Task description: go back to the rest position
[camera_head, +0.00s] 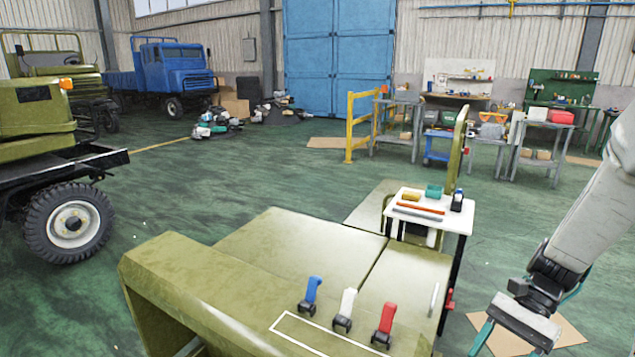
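My arm comes in from the right edge. My gripper (506,349) hangs low at the bottom right, pointing down. Its two teal-edged fingers stand apart, with floor and a brown sheet showing between them. Nothing shows between the fingers, though their ends reach the bottom edge of the picture. The gripper is to the right of the olive chassis (290,250) and apart from it in the picture.
Blue (312,290), white (346,308) and red (386,322) handled items stand on the chassis. A white-topped stand (450,222) holds small tools. A brown sheet (560,332) lies under my gripper. A yellow rail (350,130), workbenches (545,125) and trucks (180,75) are farther back. Green floor between is open.

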